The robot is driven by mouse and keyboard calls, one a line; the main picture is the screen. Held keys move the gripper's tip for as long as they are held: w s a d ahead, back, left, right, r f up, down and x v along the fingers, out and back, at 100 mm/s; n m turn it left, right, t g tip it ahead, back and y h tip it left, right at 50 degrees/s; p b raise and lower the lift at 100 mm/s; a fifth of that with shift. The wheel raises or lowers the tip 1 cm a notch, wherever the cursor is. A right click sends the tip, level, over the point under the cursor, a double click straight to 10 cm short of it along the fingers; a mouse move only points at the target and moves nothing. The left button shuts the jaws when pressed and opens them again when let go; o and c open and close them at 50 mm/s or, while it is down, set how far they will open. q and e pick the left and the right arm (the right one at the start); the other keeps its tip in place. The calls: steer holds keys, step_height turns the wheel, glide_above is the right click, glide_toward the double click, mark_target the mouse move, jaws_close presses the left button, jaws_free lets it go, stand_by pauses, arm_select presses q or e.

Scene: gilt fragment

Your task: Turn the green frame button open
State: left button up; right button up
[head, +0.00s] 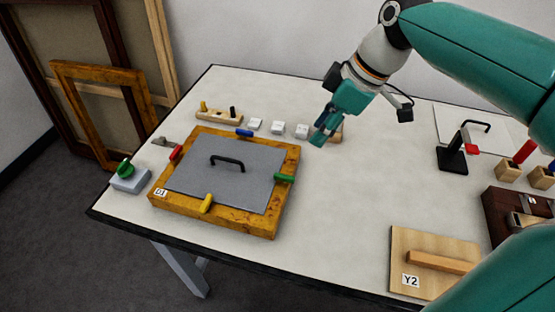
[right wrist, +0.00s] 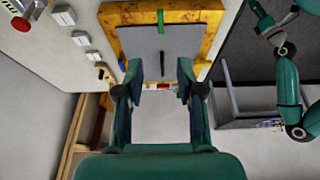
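The green frame button (head: 284,178) sits on the right rail of the wooden frame (head: 262,222) and lies crosswise, its inner end over the edge of the grey panel (head: 190,178). It also shows in the right wrist view (right wrist: 160,18). My right gripper (head: 318,140) is behind and to the right of the frame, above the table and apart from the button. In the right wrist view the gripper's fingers (right wrist: 162,74) are spread with nothing between them. My left arm shows at the right of that view, but its fingers are not clear.
A yellow button (head: 206,204) lies across the front rail; blue (head: 244,133) and red (head: 176,152) buttons lie along theirs. The panel has a black handle (head: 228,161). White blocks (head: 278,128) stand behind the frame. Table room right of the frame is clear up to a board marked Y2 (head: 440,244).

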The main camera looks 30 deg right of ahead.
mark_target(285, 176)
steer(key=x, duration=1.6)
steer(key=shift+a+f, duration=0.2)
